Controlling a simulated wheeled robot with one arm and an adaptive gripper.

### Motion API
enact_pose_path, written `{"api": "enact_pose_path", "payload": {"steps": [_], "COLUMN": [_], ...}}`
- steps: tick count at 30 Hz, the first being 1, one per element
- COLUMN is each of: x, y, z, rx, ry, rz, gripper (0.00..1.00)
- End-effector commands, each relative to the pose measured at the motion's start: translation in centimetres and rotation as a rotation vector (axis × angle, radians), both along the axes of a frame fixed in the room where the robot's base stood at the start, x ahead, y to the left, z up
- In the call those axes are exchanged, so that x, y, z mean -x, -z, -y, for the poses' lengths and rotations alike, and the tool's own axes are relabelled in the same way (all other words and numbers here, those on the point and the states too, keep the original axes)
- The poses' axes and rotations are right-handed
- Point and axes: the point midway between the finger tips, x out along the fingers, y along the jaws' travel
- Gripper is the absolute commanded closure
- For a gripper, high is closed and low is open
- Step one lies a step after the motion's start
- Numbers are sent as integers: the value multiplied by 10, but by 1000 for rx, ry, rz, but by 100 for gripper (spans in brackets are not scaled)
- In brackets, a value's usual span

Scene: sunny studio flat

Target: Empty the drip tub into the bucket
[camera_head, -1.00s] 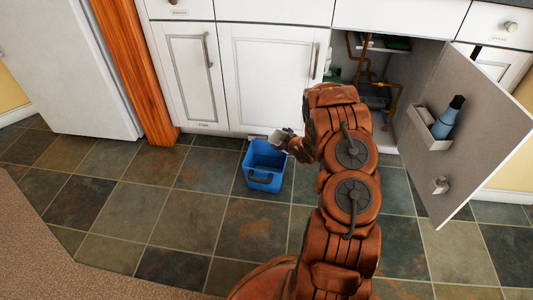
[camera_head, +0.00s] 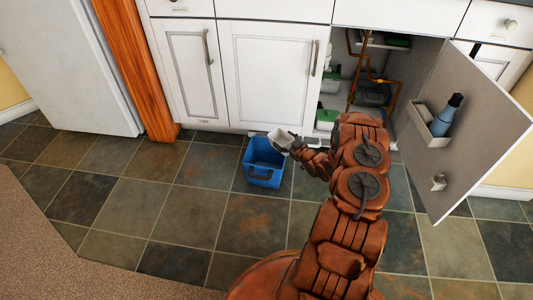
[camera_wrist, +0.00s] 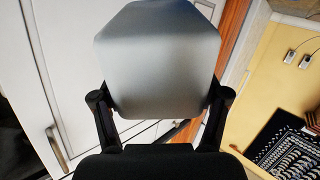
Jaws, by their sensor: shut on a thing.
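The drip tub is a small pale grey tub (camera_head: 279,139); in the wrist view its smooth grey surface (camera_wrist: 155,55) fills the upper middle. My gripper (camera_head: 296,144) is shut on it, with one dark finger at each side in the wrist view (camera_wrist: 161,96). The blue bucket (camera_head: 264,174) stands on the tiled floor with its dark handle at the front. In the head view the tub appears over the bucket's back right rim. I cannot see what either holds, or exactly how far the tub is tilted.
White cupboards (camera_head: 270,75) stand just behind the bucket. The right cupboard is open, with copper pipes (camera_head: 371,80) and containers inside. Its door (camera_head: 465,130) swings out at the right, carrying a rack with a blue bottle (camera_head: 448,114). The floor left of the bucket is clear.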

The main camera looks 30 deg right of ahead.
Motion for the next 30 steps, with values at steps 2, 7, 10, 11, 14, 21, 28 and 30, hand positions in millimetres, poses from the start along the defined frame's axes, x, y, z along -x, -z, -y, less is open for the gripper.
{"api": "enact_pose_path", "payload": {"steps": [2, 7, 10, 11, 14, 21, 28, 30], "x": [6, 16, 19, 19, 19, 23, 33, 36], "y": [9, 19, 17, 15, 13, 7, -5, -9], "z": [8, 18, 23, 23, 22, 28, 38, 41], "rx": [-47, -156, -196, -197, -195, -194, -194, -194], "ry": [6, 4, 3, 3, 2, 3, 3, 2], "rz": [43, 137, 173, 175, 173, 171, 171, 171], "gripper": [74, 74, 74, 74, 74, 74, 74, 74]}}
